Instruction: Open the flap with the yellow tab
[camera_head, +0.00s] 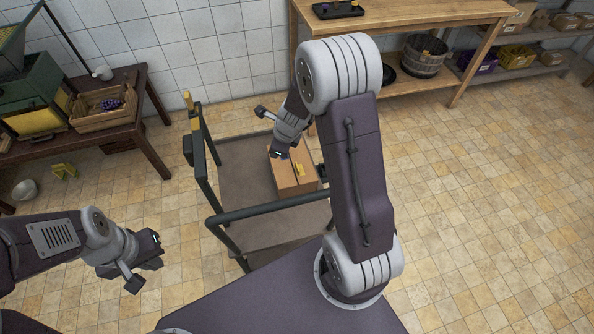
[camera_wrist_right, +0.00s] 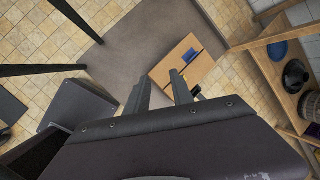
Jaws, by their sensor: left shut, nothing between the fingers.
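A cardboard box (camera_head: 284,178) sits on the grey deck of a cart (camera_head: 240,180). A yellow tab (camera_head: 300,170) shows on its top in the head view. My right gripper (camera_wrist_right: 158,92) is open and empty, with the fingers apart near the box. In the head view its arm covers part of the box area. My left gripper (camera_head: 154,258) is shut and empty, left of the cart and away from the box.
The cart has a dark handrail (camera_head: 265,210) at the front and posts at the left. A wooden table (camera_head: 410,14) stands behind, with a basket (camera_head: 424,58) below. A crate (camera_head: 104,106) stands on the left table. The floor at right is clear.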

